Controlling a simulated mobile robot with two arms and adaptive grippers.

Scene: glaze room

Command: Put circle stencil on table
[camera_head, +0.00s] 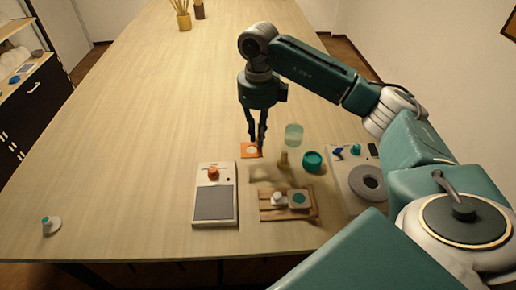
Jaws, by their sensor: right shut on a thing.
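The circle stencil (246,153) looks like a small flat orange square with a pale round middle. It is at the fingertips of my right gripper (256,144), over the middle of the wooden table (150,130). The gripper points down and is shut on the stencil, with its fingers covering part of it. I cannot tell whether the stencil touches the table top. My left gripper is not in view.
A white device with a grey plate (214,204) stands in front of the gripper. A wooden board (266,213) holding small items, a teal cup (312,161), a translucent green cup (293,134) and a wheel device (345,178) are to the right. The table's left side is mostly clear.

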